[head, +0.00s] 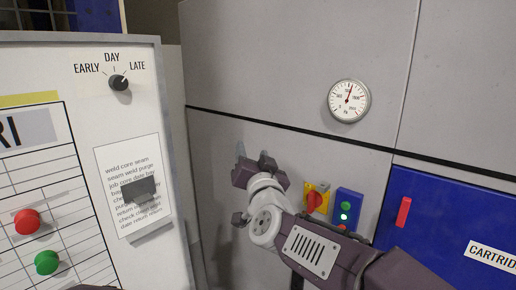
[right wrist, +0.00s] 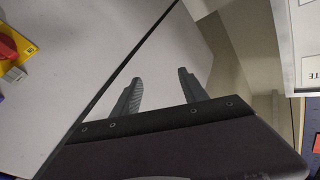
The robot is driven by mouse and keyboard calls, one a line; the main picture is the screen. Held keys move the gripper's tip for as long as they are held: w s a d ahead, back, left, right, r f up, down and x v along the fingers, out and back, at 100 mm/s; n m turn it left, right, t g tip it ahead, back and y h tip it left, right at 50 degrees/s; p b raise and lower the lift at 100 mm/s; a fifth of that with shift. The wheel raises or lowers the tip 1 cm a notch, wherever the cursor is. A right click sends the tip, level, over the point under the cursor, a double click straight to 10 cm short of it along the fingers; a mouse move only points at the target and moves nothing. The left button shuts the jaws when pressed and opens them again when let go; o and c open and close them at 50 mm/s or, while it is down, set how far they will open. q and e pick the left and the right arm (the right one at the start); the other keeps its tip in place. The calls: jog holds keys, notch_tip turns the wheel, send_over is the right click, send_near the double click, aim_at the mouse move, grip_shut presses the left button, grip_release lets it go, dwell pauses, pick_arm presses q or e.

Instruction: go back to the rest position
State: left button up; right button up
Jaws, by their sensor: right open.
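My right gripper (head: 240,155) is raised in front of the grey wall panel, pointing away from me, in the middle of the head view. In the right wrist view its two dark fingers (right wrist: 158,92) stand apart with nothing between them. My right arm comes in from the lower right. My left gripper is not in the head view.
A white board with a black knob (head: 118,82) and a paper sheet (head: 130,170) stands at left. A gauge (head: 349,100) is on the grey wall (head: 280,60). A red switch on a yellow plate (head: 316,199), a blue button box (head: 346,208) and a blue cabinet (head: 450,215) are right of my gripper.

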jog(key=s+d+f+g+h+b, duration=0.15)
jog(key=d+f, duration=0.35)
jog(key=f, duration=0.5)
jog(key=d+f+n+g+h+b, duration=0.1)
jog(key=d+f+g+b, duration=0.15)
jog(key=d+f, duration=0.45)
jog(key=d+f+g+h+b, duration=0.1)
jog(key=d+f+g, duration=0.25)
jog(key=f, duration=0.85)
jog(key=s+d+f+g, duration=0.4)
jog(key=s+f, duration=0.5)
jog(key=f, duration=0.3)
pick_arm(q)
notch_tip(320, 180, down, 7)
pick_arm(e)
jog(key=s+f+n+g, duration=0.1)
jog(key=s+f+g, duration=0.2)
jog(key=s, duration=0.5)
jog(key=s+f+g, duration=0.3)
jog(key=s+f, duration=0.2)
jog(key=s, duration=0.3)
jog(key=shift+d+f+n, duration=0.35)
jog(key=shift+n, duration=0.05)
jog(key=shift+s+g, duration=0.1)
jog(key=shift+g, duration=0.15)
